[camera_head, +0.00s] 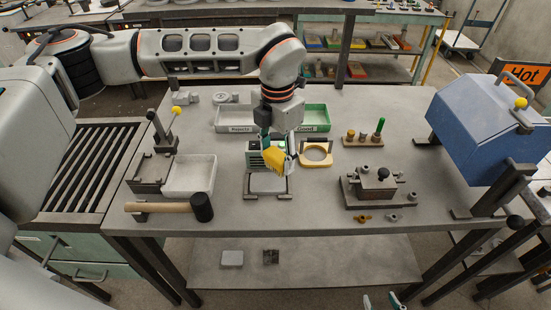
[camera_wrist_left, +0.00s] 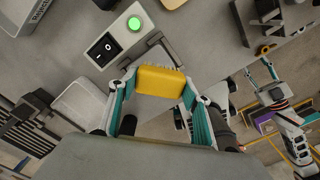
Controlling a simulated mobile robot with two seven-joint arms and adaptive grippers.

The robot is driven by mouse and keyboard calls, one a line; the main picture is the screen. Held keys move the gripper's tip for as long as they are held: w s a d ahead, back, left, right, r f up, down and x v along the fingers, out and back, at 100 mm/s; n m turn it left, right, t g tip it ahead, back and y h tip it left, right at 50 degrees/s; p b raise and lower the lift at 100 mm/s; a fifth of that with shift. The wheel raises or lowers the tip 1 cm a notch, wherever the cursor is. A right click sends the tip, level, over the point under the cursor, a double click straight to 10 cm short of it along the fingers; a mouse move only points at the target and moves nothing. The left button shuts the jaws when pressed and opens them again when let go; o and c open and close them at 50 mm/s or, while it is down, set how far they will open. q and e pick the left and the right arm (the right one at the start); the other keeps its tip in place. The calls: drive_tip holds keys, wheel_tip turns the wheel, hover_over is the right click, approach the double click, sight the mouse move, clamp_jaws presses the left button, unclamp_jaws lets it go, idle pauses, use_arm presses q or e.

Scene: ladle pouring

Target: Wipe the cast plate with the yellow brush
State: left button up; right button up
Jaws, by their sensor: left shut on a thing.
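My left gripper (camera_head: 276,150) is shut on the yellow brush (camera_head: 274,161), above the middle of the table. In the left wrist view the brush (camera_wrist_left: 161,87) sits between the teal fingers of the left gripper (camera_wrist_left: 160,92), its bristles pointing away from the wrist. The grey cast plate (camera_head: 268,184) appears to lie in a dark stand just below and in front of the brush. Contact between bristles and plate cannot be told. My right gripper (camera_head: 382,302) shows at the bottom edge, its fingertips apart, empty and away from the table.
A switch box with a green button (camera_wrist_left: 118,36) stands close to the plate. A hammer (camera_head: 170,208) and a light tray (camera_head: 189,176) lie left. The front right tabletop is mostly clear.

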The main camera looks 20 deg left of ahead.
use_arm(q)
drive_tip(key=shift+r+p, duration=0.6)
drive_tip(key=shift+r, duration=0.75)
